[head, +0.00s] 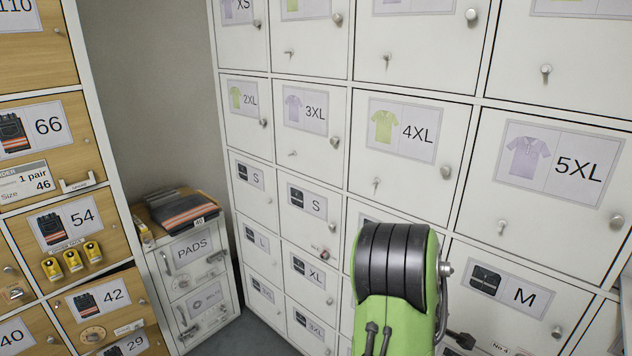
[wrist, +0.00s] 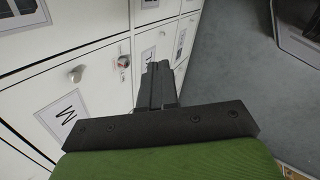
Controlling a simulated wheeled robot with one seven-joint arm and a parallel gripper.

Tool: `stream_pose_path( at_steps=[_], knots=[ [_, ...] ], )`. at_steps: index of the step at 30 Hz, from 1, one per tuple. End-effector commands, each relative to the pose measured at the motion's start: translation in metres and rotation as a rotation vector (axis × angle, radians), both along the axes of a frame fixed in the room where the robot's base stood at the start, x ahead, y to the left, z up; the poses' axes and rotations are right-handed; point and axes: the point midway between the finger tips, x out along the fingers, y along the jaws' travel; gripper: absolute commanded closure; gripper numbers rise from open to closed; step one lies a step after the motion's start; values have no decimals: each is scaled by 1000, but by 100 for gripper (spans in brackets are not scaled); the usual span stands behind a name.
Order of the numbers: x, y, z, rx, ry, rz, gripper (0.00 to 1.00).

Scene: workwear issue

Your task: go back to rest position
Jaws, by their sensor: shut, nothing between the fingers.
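My gripper (wrist: 158,85) shows in the wrist view, its two dark fingers together and nothing between them. It is close in front of the white locker doors and over the grey floor (wrist: 228,75). In the head view my green and black arm rises at the lower middle right, in front of the lower lockers. The gripper itself is hidden in that view.
White lockers (head: 317,144) with knobs and keys fill the middle and right. Wooden-fronted drawers (head: 75,225) stand at the left. A low PADS cabinet (head: 188,290) with folded items (head: 180,210) on top stands in the corner. Open floor lies right in the wrist view.

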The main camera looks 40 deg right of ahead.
Motion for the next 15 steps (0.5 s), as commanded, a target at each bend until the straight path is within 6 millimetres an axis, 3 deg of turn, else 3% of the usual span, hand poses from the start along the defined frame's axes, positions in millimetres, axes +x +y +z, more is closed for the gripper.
stream_pose_path(
  at_steps=[1, 3, 7, 11, 12, 15],
  knots=[
    [28, 29, 25, 38, -91, -14, 100],
    [56, 75, 55, 119, -202, -51, 100],
    [83, 173, 109, 293, -355, -105, 100],
    [67, 269, 153, 460, -435, -160, 100],
    [56, 295, 163, 504, -448, -178, 100],
    [19, 344, 179, 586, -462, -229, 100]
  ],
)
